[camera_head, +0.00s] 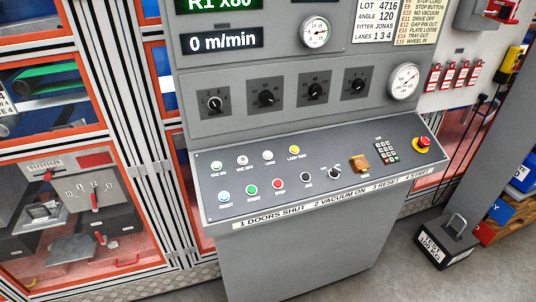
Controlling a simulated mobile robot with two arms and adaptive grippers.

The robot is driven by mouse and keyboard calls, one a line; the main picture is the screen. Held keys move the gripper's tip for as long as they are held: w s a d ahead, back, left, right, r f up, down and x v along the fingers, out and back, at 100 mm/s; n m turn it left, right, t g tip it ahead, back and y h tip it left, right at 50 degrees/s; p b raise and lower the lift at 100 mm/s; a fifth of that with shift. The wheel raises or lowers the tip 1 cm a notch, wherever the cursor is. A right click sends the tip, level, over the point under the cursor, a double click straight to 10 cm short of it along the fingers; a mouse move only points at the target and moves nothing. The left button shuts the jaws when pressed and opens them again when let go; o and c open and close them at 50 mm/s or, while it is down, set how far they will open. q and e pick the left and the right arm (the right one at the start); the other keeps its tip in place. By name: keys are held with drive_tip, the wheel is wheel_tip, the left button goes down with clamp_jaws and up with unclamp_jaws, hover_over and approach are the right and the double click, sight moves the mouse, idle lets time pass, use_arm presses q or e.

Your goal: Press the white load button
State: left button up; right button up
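The white load button (268,155) is in the upper row of the sloped grey control panel (330,190), its small label just below it. Nothing covers the load button. Neither of my grippers shows in the head view.
A keypad (386,151) and red emergency stop (422,142) are at the right. Dials and gauges stand behind. A labelled weight (447,244) is on the floor.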

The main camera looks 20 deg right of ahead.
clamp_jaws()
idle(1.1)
